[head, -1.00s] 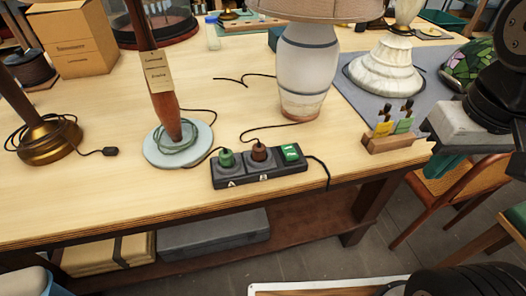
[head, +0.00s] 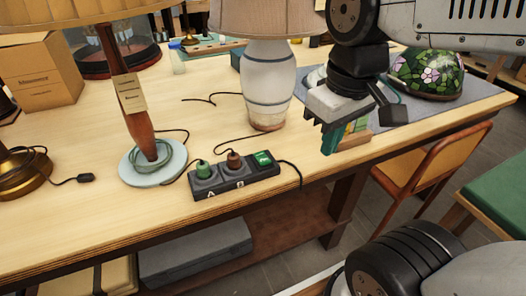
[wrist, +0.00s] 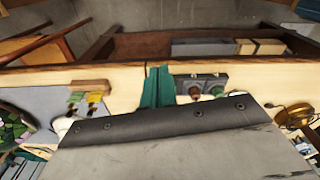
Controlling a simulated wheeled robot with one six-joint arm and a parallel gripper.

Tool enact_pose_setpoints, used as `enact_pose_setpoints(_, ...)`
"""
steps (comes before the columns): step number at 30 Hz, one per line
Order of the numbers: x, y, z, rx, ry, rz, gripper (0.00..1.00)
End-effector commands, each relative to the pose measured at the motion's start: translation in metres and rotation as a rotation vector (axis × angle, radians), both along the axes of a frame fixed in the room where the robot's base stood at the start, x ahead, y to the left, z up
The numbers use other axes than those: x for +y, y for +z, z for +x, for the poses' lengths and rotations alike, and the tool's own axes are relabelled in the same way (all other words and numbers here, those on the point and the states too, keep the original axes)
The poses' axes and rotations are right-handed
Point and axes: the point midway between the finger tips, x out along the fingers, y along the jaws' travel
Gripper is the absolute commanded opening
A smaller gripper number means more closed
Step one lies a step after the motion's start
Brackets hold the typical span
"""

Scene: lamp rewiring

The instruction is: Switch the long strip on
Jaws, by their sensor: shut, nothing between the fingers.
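The long strip (head: 232,177) lies on the workbench near its front edge. It is dark, with a green plug (head: 203,169) at A, a brown plug (head: 233,160) at B and a green rocker switch (head: 262,158) at its right end. I cannot tell the rocker's position. My gripper (head: 331,146) is shut and empty, to the right of the strip and apart from it, fingers pointing down. In the wrist view, the shut teal fingers (wrist: 157,82) stand beside the strip (wrist: 206,78), whose switch end is partly hidden behind them.
A white-and-grey lamp (head: 268,85) stands behind the strip. A wooden-stemmed lamp (head: 139,125) stands to its left. A wooden holder with tags (wrist: 90,85) is close to my gripper. Black cords lie around the strip. The bench front is clear.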

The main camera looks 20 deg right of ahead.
Motion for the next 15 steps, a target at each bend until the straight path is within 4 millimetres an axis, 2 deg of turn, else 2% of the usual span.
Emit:
enact_pose_setpoints(7, 0.011, 0.005, 0.094, 0.095, 0.576, -0.019, 0.00)
enact_pose_setpoints(12, 0.021, -0.010, 0.158, 0.142, 0.975, -0.006, 0.00)
enact_pose_setpoints(15, 0.026, -0.021, 0.187, 0.160, 1.156, 0.005, 0.00)
